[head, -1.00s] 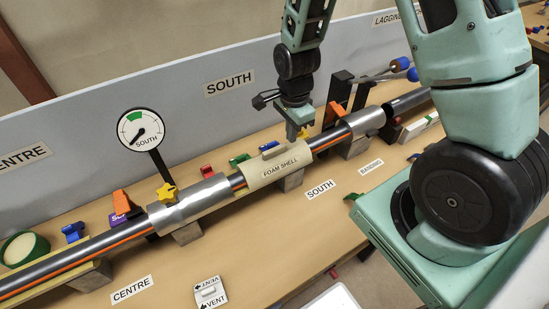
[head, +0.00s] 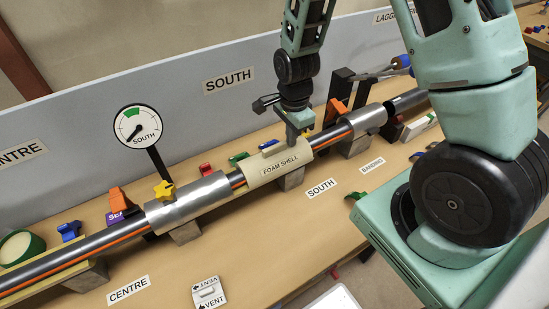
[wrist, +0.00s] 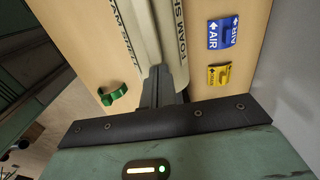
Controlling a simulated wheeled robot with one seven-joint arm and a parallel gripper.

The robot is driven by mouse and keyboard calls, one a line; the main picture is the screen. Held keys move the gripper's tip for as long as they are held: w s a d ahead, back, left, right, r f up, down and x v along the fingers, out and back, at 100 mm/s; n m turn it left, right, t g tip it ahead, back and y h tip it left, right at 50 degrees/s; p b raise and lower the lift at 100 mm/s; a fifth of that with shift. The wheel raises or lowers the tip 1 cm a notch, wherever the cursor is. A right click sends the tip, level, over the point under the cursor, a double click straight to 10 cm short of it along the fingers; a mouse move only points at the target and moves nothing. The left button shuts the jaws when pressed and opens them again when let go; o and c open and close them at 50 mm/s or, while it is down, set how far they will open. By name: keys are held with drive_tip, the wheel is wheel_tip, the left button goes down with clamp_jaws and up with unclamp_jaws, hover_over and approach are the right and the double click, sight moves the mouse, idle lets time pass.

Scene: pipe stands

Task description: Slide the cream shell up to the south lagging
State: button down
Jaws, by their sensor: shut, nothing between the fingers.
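I cannot tell which one is named south lagging. My gripper (head: 297,140) is shut and empty, pointing down at the shell's right end. In the wrist view its fingers (wrist: 158,88) overlap the shell's end; contact is unclear.
A South gauge (head: 138,126) stands behind the pipe. Dark uprights (head: 338,88) rise behind the right stretch. The wooden bench in front of the pipe is mostly clear, with a vent tag (head: 209,292).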

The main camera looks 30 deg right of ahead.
sight(279, 144)
drive_tip(key=shift+f, duration=0.25)
drive_tip(key=shift+a, duration=0.2)
drive_tip(key=shift+a, duration=0.35)
drive_tip(key=shift+a, duration=0.1)
drive_tip(key=shift+a, duration=0.75)
drive_tip(key=shift+a, duration=0.35)
drive_tip(key=shift+a+p, duration=0.35)
drive_tip(key=shift+a, duration=0.35)
drive_tip(key=shift+d, duration=0.2)
drive_tip(key=shift+d, duration=0.4)
